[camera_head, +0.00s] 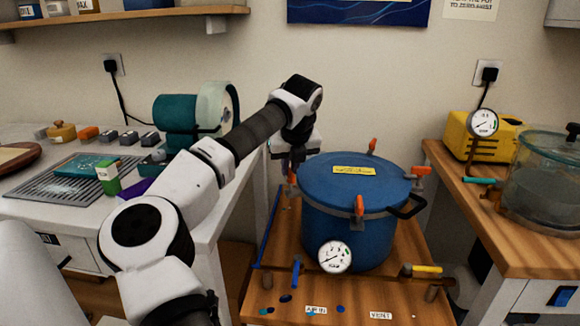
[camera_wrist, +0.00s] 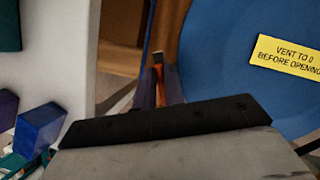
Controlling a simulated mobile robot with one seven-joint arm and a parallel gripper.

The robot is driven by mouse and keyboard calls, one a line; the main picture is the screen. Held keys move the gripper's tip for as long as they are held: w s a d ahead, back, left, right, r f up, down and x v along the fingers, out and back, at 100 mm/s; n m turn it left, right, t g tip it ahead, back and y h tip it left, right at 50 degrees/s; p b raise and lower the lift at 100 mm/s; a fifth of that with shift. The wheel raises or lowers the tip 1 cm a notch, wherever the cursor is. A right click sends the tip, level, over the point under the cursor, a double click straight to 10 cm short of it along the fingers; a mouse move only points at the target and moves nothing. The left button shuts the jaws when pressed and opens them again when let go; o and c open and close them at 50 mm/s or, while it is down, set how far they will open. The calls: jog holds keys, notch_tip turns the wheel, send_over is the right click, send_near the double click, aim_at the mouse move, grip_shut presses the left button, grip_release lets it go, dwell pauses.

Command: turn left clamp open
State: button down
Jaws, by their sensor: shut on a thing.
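The blue pressure pot (camera_head: 352,215) stands on a wooden stand, with a yellow label (camera_wrist: 285,55) on its lid. Its left clamp has an orange handle (camera_head: 292,176), which shows at the pot's left rim just under my gripper (camera_head: 293,163). In the wrist view, my gripper (camera_wrist: 160,85) points down beside the lid's edge and its two fingers are shut on the orange handle (camera_wrist: 157,75). Most of the clamp is hidden by the fingers. Other orange clamps sit at the back (camera_head: 372,145), right (camera_head: 420,170) and front (camera_head: 359,206) of the rim.
A pressure gauge (camera_head: 334,257) and a yellow-handled valve (camera_head: 425,269) are at the stand's front. A white bench (camera_head: 70,212) with a teal machine (camera_head: 175,115) is at the left. A wooden counter (camera_head: 455,180) with a clear-walled pot (camera_head: 545,180) is at the right.

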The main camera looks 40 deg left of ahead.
jog(key=c, duration=1.5)
grip_release()
jog(key=p+v, duration=0.4)
jog(key=v, duration=1)
jog(key=shift+f+p, duration=0.1)
jog(key=shift+p, duration=0.2)
